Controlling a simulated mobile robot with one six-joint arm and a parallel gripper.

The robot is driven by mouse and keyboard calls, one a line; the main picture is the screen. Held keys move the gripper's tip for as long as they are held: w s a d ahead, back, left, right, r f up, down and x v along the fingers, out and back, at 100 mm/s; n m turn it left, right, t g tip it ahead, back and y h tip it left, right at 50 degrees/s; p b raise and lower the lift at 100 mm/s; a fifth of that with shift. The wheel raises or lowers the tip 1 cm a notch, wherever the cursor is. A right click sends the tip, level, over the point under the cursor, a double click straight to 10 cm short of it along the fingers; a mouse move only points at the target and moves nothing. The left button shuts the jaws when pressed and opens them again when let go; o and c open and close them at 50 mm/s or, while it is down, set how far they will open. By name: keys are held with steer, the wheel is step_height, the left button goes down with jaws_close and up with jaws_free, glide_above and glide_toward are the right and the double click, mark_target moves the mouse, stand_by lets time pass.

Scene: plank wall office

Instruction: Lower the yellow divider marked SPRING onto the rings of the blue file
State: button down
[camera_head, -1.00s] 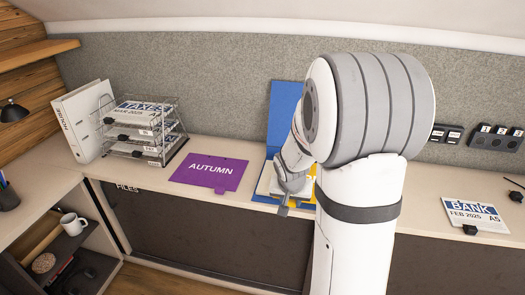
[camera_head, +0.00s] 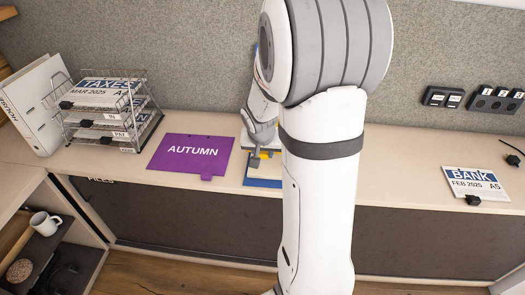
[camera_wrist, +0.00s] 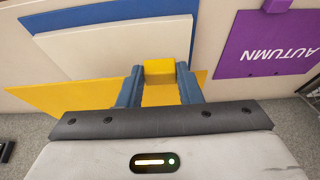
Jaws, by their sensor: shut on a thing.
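The yellow divider (camera_wrist: 75,97) is in my gripper (camera_wrist: 160,80). In the wrist view both fingers are shut on its yellow tab (camera_wrist: 160,68). The sheet shows on both sides of the fingers, and the SPRING marking is not visible. The blue file (camera_wrist: 100,14) shows beyond it with white paper (camera_wrist: 120,45) in it. In the head view my gripper (camera_head: 255,161) is over the blue file (camera_head: 265,183), and my arm hides most of the file and divider. The rings are hidden, and I cannot tell the gap between divider and file.
A purple AUTUMN divider (camera_head: 190,152) lies flat left of the blue file. A wire tray rack (camera_head: 140,130) and a white binder (camera_head: 28,115) stand farther left. BANK papers (camera_head: 475,183) lie at the right. The counter between my arm and the papers is clear.

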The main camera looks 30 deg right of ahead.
steer(key=shift+s+f+b, duration=0.1)
steer(key=shift+f+b, duration=0.1)
steer(key=shift+b, duration=0.25)
step_height(320, 180, down, 5)
steer(key=b, duration=0.5)
steer(key=shift+f+b, duration=0.2)
steer(key=shift+b, duration=0.7)
stand_by(1.1)
steer(key=shift+f+b, duration=2.3)
steer(key=shift+b, duration=0.05)
steer(key=c, duration=0.9)
jaws_free()
steer(key=shift+c, duration=0.2)
steer(key=p+v, duration=0.1)
steer(key=v, duration=0.7)
